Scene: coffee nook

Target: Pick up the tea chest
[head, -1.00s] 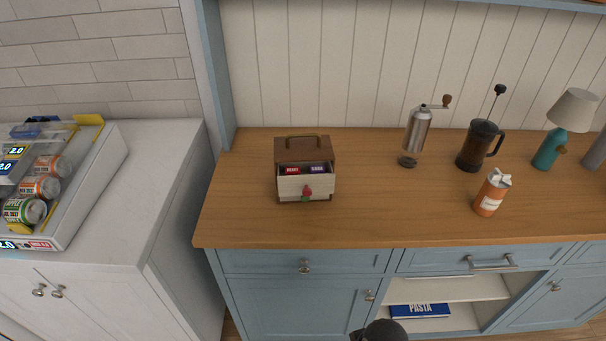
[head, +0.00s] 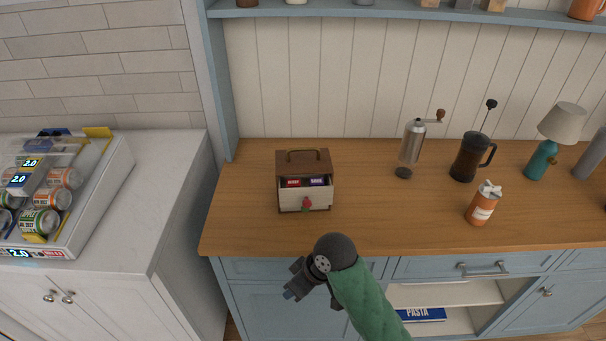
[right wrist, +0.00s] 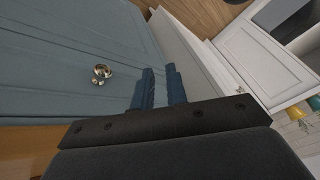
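The tea chest (head: 304,181) is a brown wooden box with a handle (head: 303,152) on top. It stands upright on the wooden counter in the head view. Its pale front drawer holds a red and a purple packet, and a red and green ornament is on the drawer front. My right gripper (head: 290,291) is low in front of the counter, below the chest and apart from it. In the right wrist view its two dark blue fingers (right wrist: 160,88) show a narrow gap with nothing between them. My left gripper is out of view.
A grinder (head: 411,148), a French press (head: 470,157), an orange carton (head: 482,204) and a teal lamp (head: 543,157) stand to the right on the counter (head: 370,220). A can display (head: 95,205) is at the far left. A shelf (head: 400,13) runs above. Counter around the chest is clear.

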